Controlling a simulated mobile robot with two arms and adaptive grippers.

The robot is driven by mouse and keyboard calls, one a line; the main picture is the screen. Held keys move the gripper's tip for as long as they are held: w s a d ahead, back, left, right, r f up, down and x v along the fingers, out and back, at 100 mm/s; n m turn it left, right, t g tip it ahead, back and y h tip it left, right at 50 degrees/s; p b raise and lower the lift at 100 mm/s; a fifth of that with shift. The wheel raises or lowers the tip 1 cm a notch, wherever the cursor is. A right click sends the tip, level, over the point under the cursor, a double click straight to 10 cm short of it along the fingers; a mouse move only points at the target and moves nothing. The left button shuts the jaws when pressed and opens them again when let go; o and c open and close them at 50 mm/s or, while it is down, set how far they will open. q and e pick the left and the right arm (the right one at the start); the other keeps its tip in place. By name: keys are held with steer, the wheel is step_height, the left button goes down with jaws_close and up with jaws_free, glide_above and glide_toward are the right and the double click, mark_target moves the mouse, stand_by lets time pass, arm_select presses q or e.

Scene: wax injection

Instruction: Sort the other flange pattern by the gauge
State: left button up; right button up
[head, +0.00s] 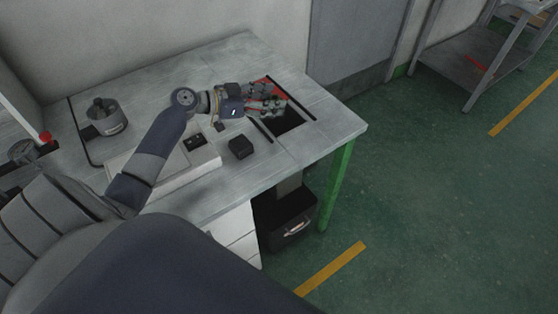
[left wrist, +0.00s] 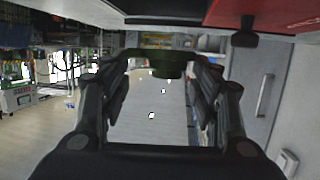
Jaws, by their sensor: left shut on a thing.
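My left gripper (head: 268,104) reaches over the right part of the grey bench, above a red-marked area (head: 262,84) and a dark rectangular opening (head: 288,122). In the left wrist view its fingers (left wrist: 168,72) are closed on a dark green piece (left wrist: 172,66), probably a flange pattern; its shape is mostly hidden. The piece cannot be made out in the head view. A pale block with dark slots (head: 207,158), possibly the gauge, lies on the bench left of the gripper. My right gripper is not in view.
A small black block (head: 241,148) sits near the bench's front edge. A black bin (head: 292,214) is below the bench. The bench's right corner is clear.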

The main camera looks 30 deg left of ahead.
arm_select(q)
steer(key=o, duration=1)
steer(key=shift+c, duration=0.2)
steer(key=shift+r, duration=0.35)
step_height(320, 180, up, 9)
steer(key=shift+r, duration=0.15)
